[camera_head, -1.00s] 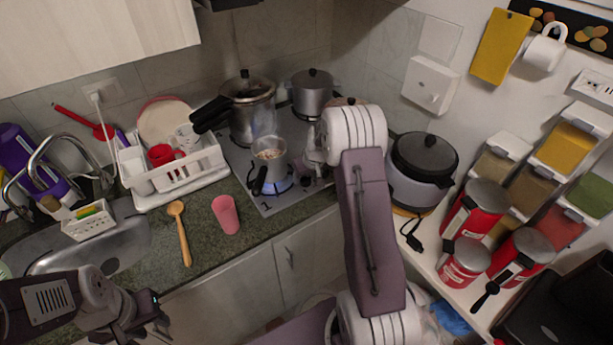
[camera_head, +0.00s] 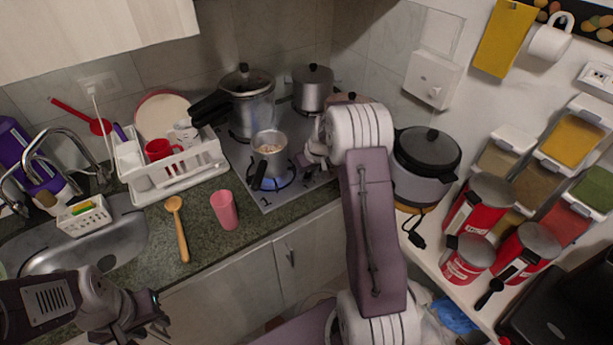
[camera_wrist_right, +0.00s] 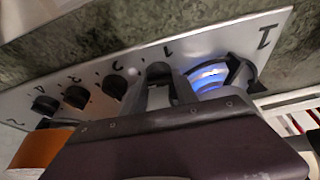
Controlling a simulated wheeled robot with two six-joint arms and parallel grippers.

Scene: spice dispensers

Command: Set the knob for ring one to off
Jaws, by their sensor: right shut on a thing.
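The stove (camera_head: 273,203) has a row of black knobs on its front strip. In the right wrist view the knob for ring one (camera_wrist_right: 158,72) stands beside a printed "1", with other knobs (camera_wrist_right: 114,86) to its left. My right gripper (camera_wrist_right: 162,90) is shut on the ring-one knob, whose lower part the fingers hide. A blue flame (camera_wrist_right: 207,76) burns on the ring beside it. In the head view my right gripper (camera_head: 312,155) is over the stove's right side, and its fingertips are hard to make out. My left gripper (camera_head: 155,312) hangs low at the left, away from the stove.
A small pot (camera_head: 268,150) stands over the lit ring, close to my right gripper. Larger pots (camera_head: 246,100) stand behind. A rice cooker (camera_head: 424,165) is right of my right arm.

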